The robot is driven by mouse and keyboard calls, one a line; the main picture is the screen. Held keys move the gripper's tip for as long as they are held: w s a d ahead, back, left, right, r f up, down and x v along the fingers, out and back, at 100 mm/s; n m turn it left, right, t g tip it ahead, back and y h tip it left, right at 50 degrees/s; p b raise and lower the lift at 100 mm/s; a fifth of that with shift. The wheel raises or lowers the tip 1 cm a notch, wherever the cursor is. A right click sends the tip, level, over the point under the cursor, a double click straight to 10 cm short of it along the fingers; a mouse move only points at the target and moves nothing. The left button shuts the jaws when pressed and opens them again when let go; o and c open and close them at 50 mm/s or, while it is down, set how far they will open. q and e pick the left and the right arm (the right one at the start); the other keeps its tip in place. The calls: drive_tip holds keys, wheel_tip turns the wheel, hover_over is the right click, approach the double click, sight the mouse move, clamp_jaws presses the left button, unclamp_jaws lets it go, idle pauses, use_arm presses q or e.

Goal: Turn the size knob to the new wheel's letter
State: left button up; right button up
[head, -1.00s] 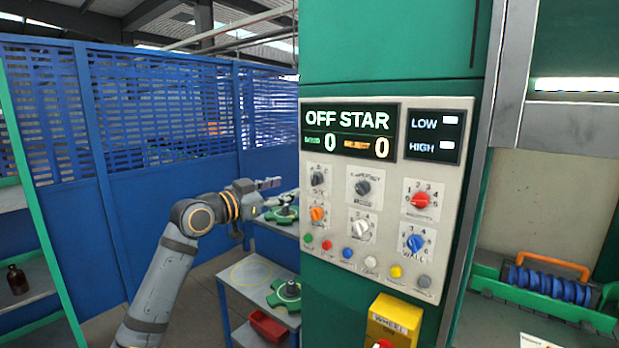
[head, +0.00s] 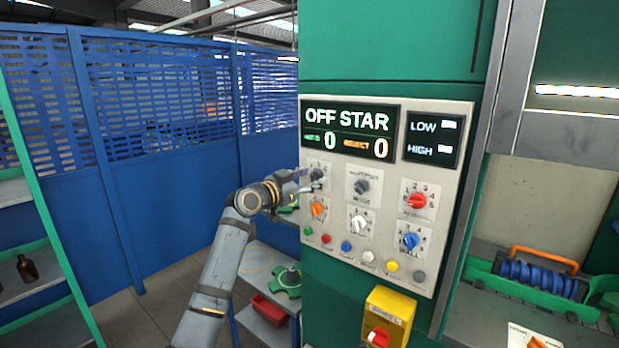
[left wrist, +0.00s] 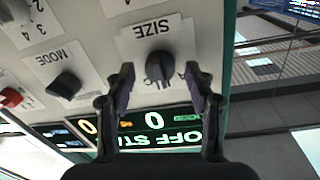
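The black size knob (head: 317,175) is at the upper left of the control panel (head: 455,200). It also shows in the left wrist view (left wrist: 158,64), under the label SIZE, with the picture upside down. Letters around it are partly hidden, and I cannot tell its setting. My left gripper (head: 306,181) is at the panel's left edge, by this knob. In the left wrist view the gripper (left wrist: 160,72) is open, its fingertips on either side of the knob; I cannot tell whether they touch it. Green wheels (head: 288,284) lie on the cart; no letter is readable. My right gripper is out of view.
Close by on the panel are a black mode knob (head: 362,186), an orange knob (head: 318,208) and a white knob (head: 359,223). The display (head: 350,132) reads OFF STAR. A yellow box (head: 390,311) sits below. Blue fencing (head: 165,190) stands behind my arm.

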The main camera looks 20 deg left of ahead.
use_arm(q)
clamp_jaws()
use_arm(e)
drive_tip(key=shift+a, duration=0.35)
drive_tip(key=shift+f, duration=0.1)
use_arm(q)
drive_tip(key=shift+f+n, duration=0.1)
drive_tip(key=shift+n, duration=0.9)
drive_tip(key=n, duration=0.2)
drive_tip(key=shift+n+b, duration=0.3)
drive_tip(key=shift+b, duration=0.05)
drive_tip(key=shift+n+t+p, duration=0.3)
drive_tip(key=shift+n+t, duration=0.1)
drive_tip(key=shift+n, duration=1.9)
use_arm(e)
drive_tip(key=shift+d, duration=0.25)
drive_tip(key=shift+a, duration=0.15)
